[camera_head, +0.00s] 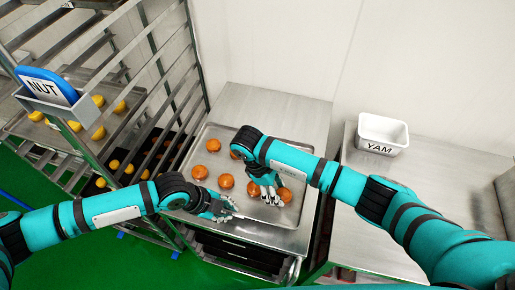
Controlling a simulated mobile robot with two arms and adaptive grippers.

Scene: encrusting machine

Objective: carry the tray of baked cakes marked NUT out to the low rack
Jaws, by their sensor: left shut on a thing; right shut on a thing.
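A metal tray (292,140) of several orange-brown round cakes (226,181) lies over a steel unit, in front of me at the picture's middle. My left gripper (224,209) is shut on the tray's near rim, left of the middle. My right gripper (270,196) is shut near the tray's near right part, seemingly on the tray, beside a cake; its exact grip is hidden by the fingers. No mark shows on this tray. A NUT label (42,87) is on a holder with a blue object, on the tall metal rack at the left.
The tall rack (190,50) holds trays of yellow cakes (98,131) close to my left arm. A steel table (420,190) at the right carries a white bin (382,130) marked YAM. Steel surface behind the tray is bare. Green floor (75,240) shows at the lower left.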

